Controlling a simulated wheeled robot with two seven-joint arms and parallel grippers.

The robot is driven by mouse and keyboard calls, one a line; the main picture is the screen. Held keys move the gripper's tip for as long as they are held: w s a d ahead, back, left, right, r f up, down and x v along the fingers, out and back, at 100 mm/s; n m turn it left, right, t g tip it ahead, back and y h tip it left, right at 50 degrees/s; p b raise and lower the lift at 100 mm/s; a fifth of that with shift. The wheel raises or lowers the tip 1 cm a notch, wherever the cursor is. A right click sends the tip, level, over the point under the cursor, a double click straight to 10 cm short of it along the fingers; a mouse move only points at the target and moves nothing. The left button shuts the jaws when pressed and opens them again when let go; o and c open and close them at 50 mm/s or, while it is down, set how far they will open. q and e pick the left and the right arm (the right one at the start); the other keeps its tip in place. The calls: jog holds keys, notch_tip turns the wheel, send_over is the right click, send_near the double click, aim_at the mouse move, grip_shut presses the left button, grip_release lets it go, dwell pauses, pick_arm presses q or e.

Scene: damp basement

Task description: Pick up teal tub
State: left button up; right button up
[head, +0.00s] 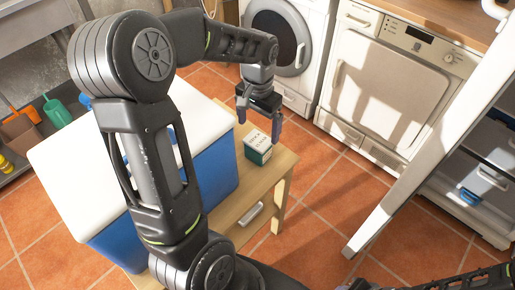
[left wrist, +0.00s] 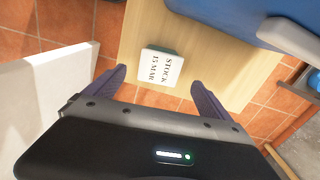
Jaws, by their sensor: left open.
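The teal tub (head: 257,155) is a small dark teal box with a white lettered top, standing on the light wooden table beside the blue cooler. In the left wrist view the tub (left wrist: 161,67) shows its white top reading "STOCK 15 MAR" and a thin teal edge. My left gripper (head: 259,127) is open and empty, pointing down above and just behind the tub in the head view. In the left wrist view the tub lies between and beyond the two fingertips (left wrist: 159,78), apart from both. My right gripper is not visible; only dark arm parts show at the lower right.
A blue cooler (head: 212,180) with a white lid fills the table's left side. The wooden table (head: 272,178) has bare room around the tub. A washer (head: 280,45) and a dryer (head: 385,85) stand behind. A pale upright panel (head: 430,140) is at right.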

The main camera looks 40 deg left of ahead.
aim_at(258, 139)
pick_arm(q)
notch_tip(258, 139, down, 6)
jog(key=shift+r, duration=0.1)
dwell(0.4)
notch_tip(258, 139, down, 5)
jog(key=shift+s+f+b, duration=0.1)
jog(key=shift+f+b, duration=0.1)
jog(key=shift+b, duration=0.35)
jog(key=shift+c, duration=0.4)
jog(key=c, duration=1.7)
jog(key=shift+r, duration=0.2)
notch_tip(258, 139, up, 18)
jog(key=shift+f+p, duration=0.1)
jog(key=shift+p, duration=1.05)
